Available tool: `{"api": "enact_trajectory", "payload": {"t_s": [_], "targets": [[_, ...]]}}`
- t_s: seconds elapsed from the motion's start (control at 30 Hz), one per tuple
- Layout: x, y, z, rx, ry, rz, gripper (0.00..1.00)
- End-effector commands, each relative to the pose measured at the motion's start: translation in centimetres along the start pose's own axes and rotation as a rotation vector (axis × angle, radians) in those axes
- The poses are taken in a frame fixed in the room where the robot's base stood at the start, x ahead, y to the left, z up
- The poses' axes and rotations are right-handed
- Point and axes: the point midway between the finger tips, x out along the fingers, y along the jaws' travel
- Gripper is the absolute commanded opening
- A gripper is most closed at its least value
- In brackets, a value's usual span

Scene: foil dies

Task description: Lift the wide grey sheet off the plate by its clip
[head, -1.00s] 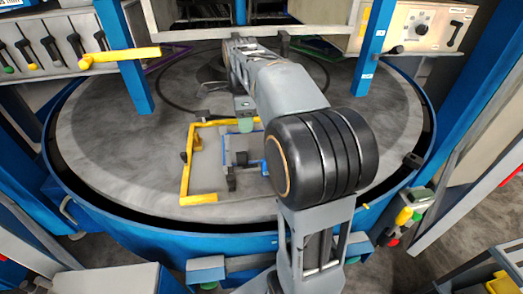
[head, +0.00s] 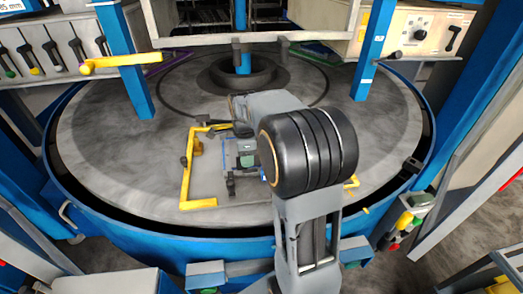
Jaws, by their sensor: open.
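A yellow L-shaped frame (head: 186,178) lies on the round grey plate (head: 110,150), left of my arm. Inside it is a flat light grey area (head: 208,178), which may be the wide grey sheet. A thin blue frame (head: 224,155) lies beside it, with a small dark upright piece (head: 230,184) at its near left corner. I cannot tell which piece is the sheet's clip. My gripper (head: 226,131) is open, low over the far side of the yellow frame. My arm hides the right part of this area, and contact cannot be made out.
A blue post (head: 243,63) with a dark ring stands at the plate's back centre. Blue columns (head: 125,65) flank the plate at left and right (head: 375,55). A yellow handle (head: 120,60) juts in at left. The plate's left side is clear.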

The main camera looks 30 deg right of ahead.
Motion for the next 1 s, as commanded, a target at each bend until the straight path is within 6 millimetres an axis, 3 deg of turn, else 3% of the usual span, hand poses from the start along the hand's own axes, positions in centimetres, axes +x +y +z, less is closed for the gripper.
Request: {"api": "enact_trajectory", "payload": {"t_s": [0.13, 0.4, 0.87, 1.0], "targets": [[1.08, 0.02, -0.01, 0.000, 0.000, 0.001, 0.45], [1.24, 0.03, -0.01, 0.000, 0.000, 0.000, 0.45], [1.21, 0.02, 0.00, 0.000, 0.000, 0.000, 0.01], [1.20, 0.02, -0.01, 0.000, 0.000, 0.000, 0.00]]}}
